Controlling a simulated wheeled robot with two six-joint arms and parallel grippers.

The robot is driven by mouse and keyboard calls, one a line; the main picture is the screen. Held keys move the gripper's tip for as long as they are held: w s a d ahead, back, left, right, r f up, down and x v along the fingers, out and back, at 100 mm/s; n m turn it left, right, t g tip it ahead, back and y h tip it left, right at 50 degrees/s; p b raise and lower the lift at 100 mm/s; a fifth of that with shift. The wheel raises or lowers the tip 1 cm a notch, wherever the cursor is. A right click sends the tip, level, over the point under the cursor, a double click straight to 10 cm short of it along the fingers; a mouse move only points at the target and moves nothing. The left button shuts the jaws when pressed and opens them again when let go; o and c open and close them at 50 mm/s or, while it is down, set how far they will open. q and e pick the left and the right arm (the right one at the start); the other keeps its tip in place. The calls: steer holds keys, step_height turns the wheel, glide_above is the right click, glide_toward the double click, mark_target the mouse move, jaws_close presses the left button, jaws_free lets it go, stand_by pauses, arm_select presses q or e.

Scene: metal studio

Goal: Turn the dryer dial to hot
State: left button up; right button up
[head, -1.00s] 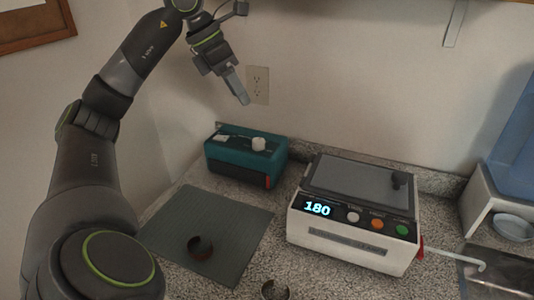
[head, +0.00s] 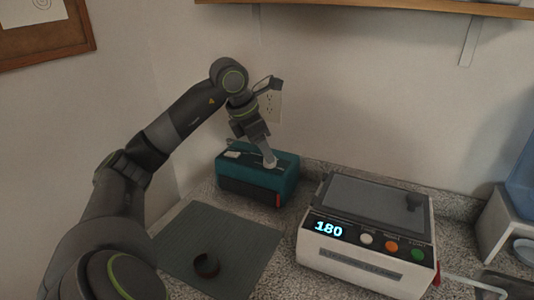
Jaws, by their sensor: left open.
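The dryer is probably the teal box (head: 245,188) with a dark lower front and a red mark at its right corner, standing against the back wall. Its pale round dial (head: 270,163) is on top toward the right and partly hidden by my left gripper. My left gripper (head: 268,160) is open and points down, with its fingertips at the dial. I cannot tell if they touch it, or which way the dial is set. My right gripper is not in view.
A grey mat (head: 215,238) with a dark ring (head: 206,265) on it lies in front of the dryer. A white machine (head: 365,265) showing 180, with white, orange and green buttons, stands to the right. A wall shelf (head: 400,6) crosses the top.

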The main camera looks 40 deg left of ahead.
arm_select(q)
steer(key=shift+x, duration=1.5)
steer(key=c, duration=1)
